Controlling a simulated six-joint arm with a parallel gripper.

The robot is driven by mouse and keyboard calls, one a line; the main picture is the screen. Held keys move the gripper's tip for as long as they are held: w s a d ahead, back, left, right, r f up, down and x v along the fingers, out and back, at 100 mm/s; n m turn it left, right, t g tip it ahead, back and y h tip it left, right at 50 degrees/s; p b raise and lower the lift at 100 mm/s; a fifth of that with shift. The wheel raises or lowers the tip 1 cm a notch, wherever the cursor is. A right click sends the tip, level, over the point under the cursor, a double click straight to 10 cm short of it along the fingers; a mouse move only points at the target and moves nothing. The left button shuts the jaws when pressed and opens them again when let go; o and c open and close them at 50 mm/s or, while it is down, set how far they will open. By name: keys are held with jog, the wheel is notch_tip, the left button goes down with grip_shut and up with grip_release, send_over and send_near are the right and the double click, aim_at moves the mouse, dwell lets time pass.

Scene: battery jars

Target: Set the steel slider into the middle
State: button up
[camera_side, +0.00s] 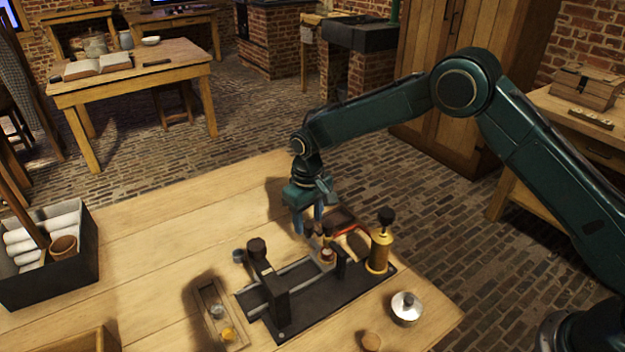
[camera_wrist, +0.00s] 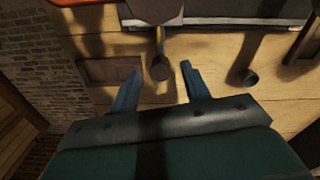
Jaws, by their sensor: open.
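A black base board (camera_side: 325,300) lies on the wooden table and carries a grey metal rail (camera_side: 297,273). I cannot tell for certain which part is the steel slider. My gripper (camera_side: 309,228) points down above the table, just behind the brass pieces, with its jaws apart. In the wrist view a dark knob on a brass stem (camera_wrist: 160,69) shows between the open fingers; contact is not visible.
A brass cylinder with a black knob (camera_side: 380,243) stands at the board's right end. A black box (camera_side: 80,262) is at left. Table between is clear.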

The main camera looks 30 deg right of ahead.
jog(key=shift+f, duration=0.6)
jog(key=shift+c, duration=0.5)
grip_shut()
jog(key=a, duration=0.8)
jog(key=shift+o, duration=0.5)
grip_release()
jog(key=shift+r, duration=0.15)
